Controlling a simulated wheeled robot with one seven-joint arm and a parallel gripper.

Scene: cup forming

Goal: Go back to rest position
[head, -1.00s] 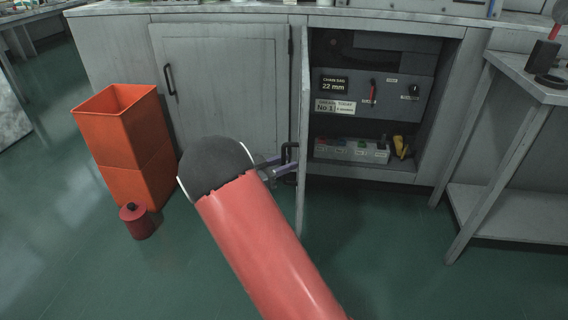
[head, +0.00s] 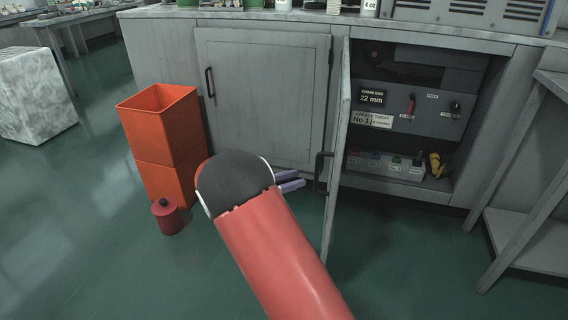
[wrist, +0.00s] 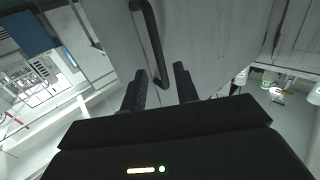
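My gripper (head: 291,182) is beside the open cabinet door (head: 340,130), to the left of its dark handle (head: 321,172), with a small gap between fingertips and handle in the head view. In the wrist view, the two fingers of my gripper (wrist: 160,82) are apart, with nothing held between them. The handle (wrist: 152,40) shows beyond the fingertips there, its lower end lined up between them. My red arm reaches out low in front of the cabinet and hides part of the gripper.
An orange bin (head: 165,140) and a red canister (head: 167,217) stand left of my arm. The open cabinet shows a control panel (head: 425,112) with a red lever. A closed door (head: 265,95) is behind my gripper. A grey table (head: 530,235) stands right. Green floor is clear at left.

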